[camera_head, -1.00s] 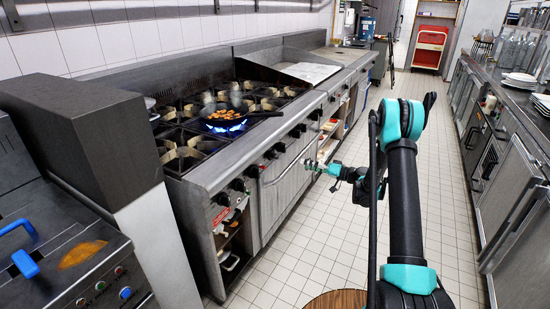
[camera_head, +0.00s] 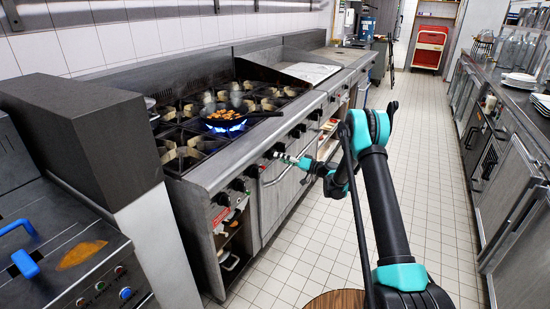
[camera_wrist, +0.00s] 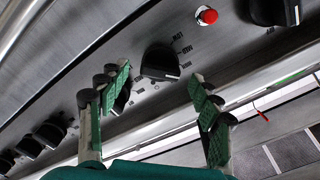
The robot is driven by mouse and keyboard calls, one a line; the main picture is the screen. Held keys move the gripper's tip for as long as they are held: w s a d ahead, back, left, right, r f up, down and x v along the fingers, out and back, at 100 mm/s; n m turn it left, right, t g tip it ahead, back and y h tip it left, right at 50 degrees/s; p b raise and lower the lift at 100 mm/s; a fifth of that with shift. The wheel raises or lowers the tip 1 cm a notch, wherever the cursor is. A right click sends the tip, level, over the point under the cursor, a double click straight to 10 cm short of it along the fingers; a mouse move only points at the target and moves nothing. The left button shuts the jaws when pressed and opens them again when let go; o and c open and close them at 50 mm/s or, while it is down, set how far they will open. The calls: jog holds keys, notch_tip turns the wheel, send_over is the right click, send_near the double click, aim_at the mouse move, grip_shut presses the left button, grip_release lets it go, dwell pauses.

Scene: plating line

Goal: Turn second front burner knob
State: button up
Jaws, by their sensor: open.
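In the wrist view a black burner knob (camera_wrist: 160,63) with a pale pointer line sits on the steel front panel. My gripper (camera_wrist: 159,84) is open, with one green-padded finger on each side of that knob. No contact between fingers and knob is visible, and I cannot tell the remaining depth. In the head view my gripper (camera_head: 284,157) is close to the range's front panel, and its tips partly overlap the knob there. More knobs show to the left along the panel, such as one black knob (camera_head: 237,184). I cannot tell from the pictures which knob counts as second.
A red button (camera_wrist: 207,15) and another knob (camera_wrist: 272,10) are at the upper right of the wrist view. A steel oven handle (camera_head: 288,166) runs below the panel. A pan (camera_head: 224,116) with food stands over a blue flame. The tiled aisle is clear.

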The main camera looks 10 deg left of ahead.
jog(key=shift+x, duration=1.95)
jog(key=shift+c, duration=0.2)
jog(key=c, duration=1)
jog(key=shift+c, duration=0.2)
jog(key=m, duration=0.4)
jog(key=shift+m, duration=0.3)
jog(key=m, duration=0.4)
jog(key=shift+m, duration=0.3)
